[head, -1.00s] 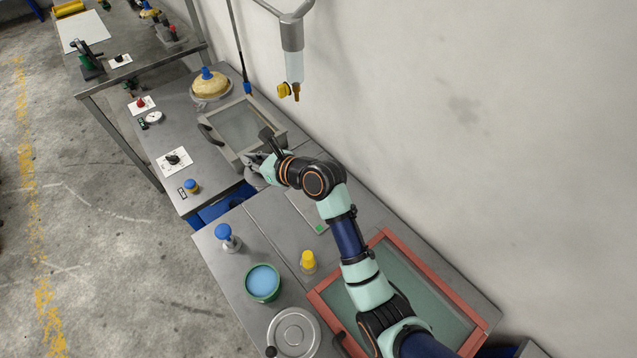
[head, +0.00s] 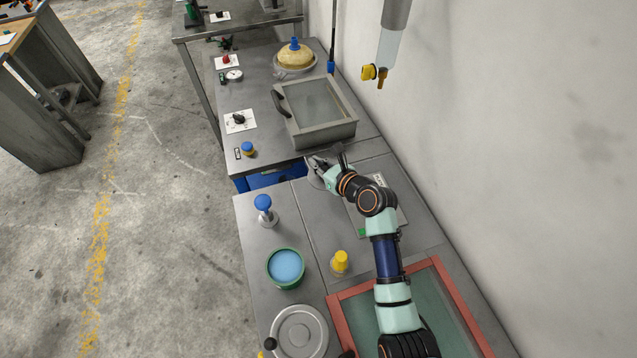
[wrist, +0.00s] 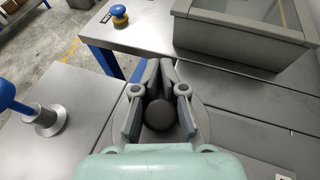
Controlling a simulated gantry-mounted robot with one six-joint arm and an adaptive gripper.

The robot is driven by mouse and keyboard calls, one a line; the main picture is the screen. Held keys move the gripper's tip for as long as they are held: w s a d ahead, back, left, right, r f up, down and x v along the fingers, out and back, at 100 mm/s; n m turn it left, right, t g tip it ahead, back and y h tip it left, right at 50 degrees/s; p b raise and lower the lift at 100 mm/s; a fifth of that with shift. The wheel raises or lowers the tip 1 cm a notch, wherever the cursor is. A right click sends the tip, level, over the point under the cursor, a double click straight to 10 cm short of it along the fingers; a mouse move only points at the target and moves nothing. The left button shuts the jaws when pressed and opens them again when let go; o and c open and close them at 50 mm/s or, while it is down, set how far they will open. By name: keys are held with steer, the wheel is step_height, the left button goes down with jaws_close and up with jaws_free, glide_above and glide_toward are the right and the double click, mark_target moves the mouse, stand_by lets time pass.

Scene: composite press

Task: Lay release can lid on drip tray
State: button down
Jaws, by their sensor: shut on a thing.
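My gripper (wrist: 159,80) is shut on a dark round knob (wrist: 159,114), which shows between its fingers in the wrist view. A flat grey disc (wrist: 201,118) lies around and below the knob; I take knob and disc for the can lid. I cannot tell whether a separate drip tray is under it, or whether the disc touches the steel top. In the head view my gripper (head: 319,165) is at the far end of the near bench, partly hidden by my wrist. An open green can (head: 270,282) with blue contents stands nearer, without a lid on it.
A grey framed box (head: 318,133) stands just beyond my gripper. A blue-knobbed tool (head: 264,210) and a yellow-capped item (head: 340,262) stand near the can. A round ringed metal plate (head: 298,332) and a red frame (head: 345,294) are nearer. The wall is at right.

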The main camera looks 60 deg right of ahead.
mark_target(317, 177)
steer(key=shift+f+b, duration=1.45)
steer(key=shift+f, duration=2)
steer(key=c, duration=1.2)
jaws_free()
steer(key=shift+c, duration=0.2)
steer(key=shift+r, duration=0.1)
steer(key=p+v, duration=0.4)
steer(key=v, duration=0.8)
steer(key=shift+p, duration=0.4)
